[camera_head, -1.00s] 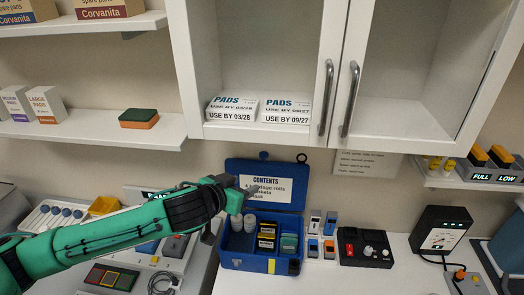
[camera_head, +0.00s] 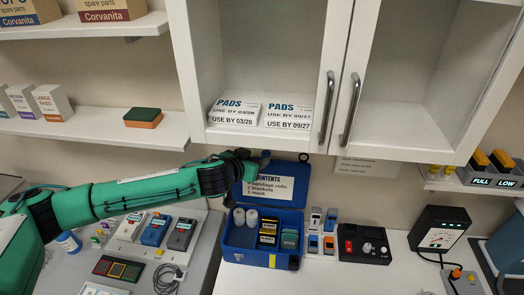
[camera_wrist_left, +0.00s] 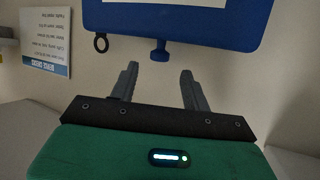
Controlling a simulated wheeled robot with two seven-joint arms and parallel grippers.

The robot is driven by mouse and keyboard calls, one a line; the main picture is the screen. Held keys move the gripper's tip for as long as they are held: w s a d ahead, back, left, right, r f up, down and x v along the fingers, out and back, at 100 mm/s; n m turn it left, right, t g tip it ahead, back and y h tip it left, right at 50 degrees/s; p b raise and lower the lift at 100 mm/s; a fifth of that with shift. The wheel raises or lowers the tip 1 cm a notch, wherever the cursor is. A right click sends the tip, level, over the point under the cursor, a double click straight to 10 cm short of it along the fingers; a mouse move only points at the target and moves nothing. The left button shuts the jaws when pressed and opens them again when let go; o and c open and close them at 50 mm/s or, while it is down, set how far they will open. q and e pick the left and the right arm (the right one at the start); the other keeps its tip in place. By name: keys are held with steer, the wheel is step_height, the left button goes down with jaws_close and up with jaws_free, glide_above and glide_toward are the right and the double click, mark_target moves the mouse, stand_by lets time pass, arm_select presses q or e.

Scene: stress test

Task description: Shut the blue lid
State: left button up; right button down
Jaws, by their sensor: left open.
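The blue lid (camera_head: 284,195) stands open, raised at the back of the blue box (camera_head: 262,262), with a white contents label (camera_head: 270,187) on its inner face. My left gripper (camera_head: 252,163) is at the lid's upper left edge and hides that corner. In the left wrist view the gripper (camera_wrist_left: 159,68) is open and empty. The lid's edge (camera_wrist_left: 215,42) lies ahead of the fingers there, with a blue knob (camera_wrist_left: 160,50) between and just beyond the fingertips; I cannot tell whether they touch. The box holds white rolls, dark packs and a green item.
Cabinet doors with metal handles (camera_head: 350,110) hang above the lid, close over my gripper. Devices (camera_head: 155,230) lie left, under my arm.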

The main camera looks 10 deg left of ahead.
mark_target(264, 155)
arm_select(q)
steer(key=p+x, duration=0.1)
steer(key=x, duration=0.2)
steer(key=shift+w+d+r, duration=0.1)
steer(key=shift+w, duration=0.05)
steer(key=shift+w+d+f, duration=0.25)
steer(key=shift+w+f, duration=0.15)
steer(key=shift+w, duration=0.15)
jaws_close()
